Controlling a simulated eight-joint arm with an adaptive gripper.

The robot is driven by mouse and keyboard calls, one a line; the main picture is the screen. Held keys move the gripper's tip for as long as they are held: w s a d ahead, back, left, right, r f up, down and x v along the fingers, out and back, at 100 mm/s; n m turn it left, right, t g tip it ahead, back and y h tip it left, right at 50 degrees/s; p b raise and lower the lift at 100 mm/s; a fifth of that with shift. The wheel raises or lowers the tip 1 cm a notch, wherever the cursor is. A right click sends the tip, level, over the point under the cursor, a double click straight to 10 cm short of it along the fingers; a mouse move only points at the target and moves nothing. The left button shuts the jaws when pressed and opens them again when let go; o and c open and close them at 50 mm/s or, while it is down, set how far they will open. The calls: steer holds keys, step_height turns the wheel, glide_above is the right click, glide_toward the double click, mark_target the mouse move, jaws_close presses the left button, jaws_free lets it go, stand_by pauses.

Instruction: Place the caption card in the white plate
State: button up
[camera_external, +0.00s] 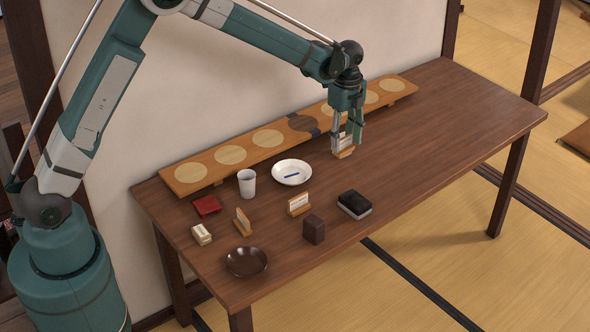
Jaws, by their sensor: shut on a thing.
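The white plate (291,173) lies on the table left of my gripper, with a small blue strip shown on its inside. My gripper (347,146) points down and is shut on a caption card (344,154), a pale card in a light wooden stand. The fingers hide part of this card. I cannot tell whether its base touches the table. Two similar cards in wooden stands are on the table, one in front of the plate (299,204) and one further left (243,221).
A long board with round inlays (230,155) runs along the wall behind. A white cup (247,183) stands left of the plate. A red dish (207,206), dark bowl (246,262), brown block (314,229) and black-topped block (354,204) stand nearer. The table's right side is clear.

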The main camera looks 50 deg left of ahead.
steer(key=r+m+p, duration=0.1)
steer(key=r, duration=0.1)
glide_above(292, 175)
steer(key=shift+f, duration=0.25)
steer(key=shift+f+b, duration=0.4)
steer(key=shift+f, duration=2.75)
steer(key=shift+f, duration=0.1)
steer(key=shift+f+b, duration=0.3)
steer(key=shift+f, duration=1.5)
steer(key=shift+f, duration=0.1)
steer(key=o, duration=0.8)
